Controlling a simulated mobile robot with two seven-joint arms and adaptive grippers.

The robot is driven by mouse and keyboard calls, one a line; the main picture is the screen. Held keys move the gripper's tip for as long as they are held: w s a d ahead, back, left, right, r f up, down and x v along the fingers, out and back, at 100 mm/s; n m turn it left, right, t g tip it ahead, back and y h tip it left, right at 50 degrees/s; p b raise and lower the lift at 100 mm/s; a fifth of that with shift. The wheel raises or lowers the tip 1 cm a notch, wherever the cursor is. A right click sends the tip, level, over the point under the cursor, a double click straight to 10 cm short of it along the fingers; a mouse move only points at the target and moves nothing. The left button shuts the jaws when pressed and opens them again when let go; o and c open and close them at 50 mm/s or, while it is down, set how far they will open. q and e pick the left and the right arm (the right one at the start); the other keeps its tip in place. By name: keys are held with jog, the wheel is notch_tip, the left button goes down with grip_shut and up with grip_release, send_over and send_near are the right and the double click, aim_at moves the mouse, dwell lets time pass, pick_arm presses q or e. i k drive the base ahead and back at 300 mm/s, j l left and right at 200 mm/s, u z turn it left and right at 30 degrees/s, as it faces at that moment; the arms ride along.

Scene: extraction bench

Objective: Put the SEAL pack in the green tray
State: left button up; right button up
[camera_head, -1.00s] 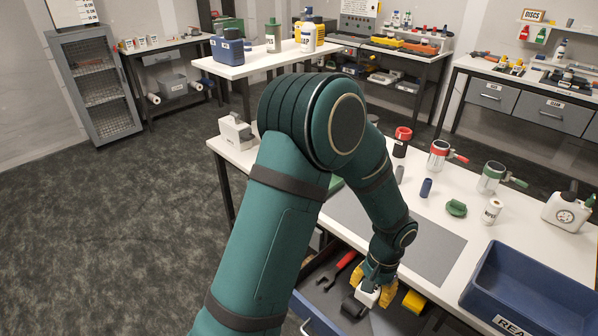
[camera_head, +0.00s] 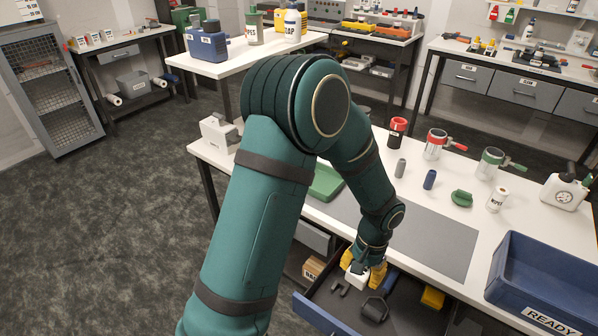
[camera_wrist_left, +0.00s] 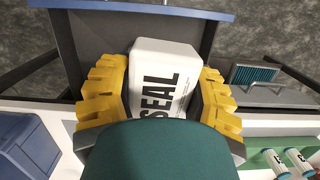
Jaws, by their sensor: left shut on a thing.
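The SEAL pack (camera_head: 357,275) is a white block in my left gripper (camera_head: 364,272), over the open drawer. In the left wrist view the pack (camera_wrist_left: 165,75) shows its black SEAL lettering between the yellow fingers of my left gripper (camera_wrist_left: 163,98), which is shut on it. My own wrist hides the pack's lower part there. The green tray (camera_head: 326,184) lies on the bench, partly hidden behind my arm. A green surface (camera_wrist_left: 262,160) with white cylinders shows at the lower right of the wrist view. My right gripper is not in view.
The open drawer (camera_head: 318,314) holds a black item (camera_head: 375,309), a fork-ended tool (camera_head: 341,287) and a yellow block (camera_head: 433,297). A blue READY bin (camera_head: 545,268) stands at the bench's right. The grey mat (camera_head: 440,240) is clear where it shows.

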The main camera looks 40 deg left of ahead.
aim_at(323, 185)
jog(key=j+z, duration=0.1)
jog(key=j, duration=0.3)
jog(key=i+j+z, duration=0.1)
jog(key=j, duration=0.35)
jog(key=i+j+z, duration=0.25)
jog(key=i+j, duration=0.4)
jog(key=j, duration=0.15)
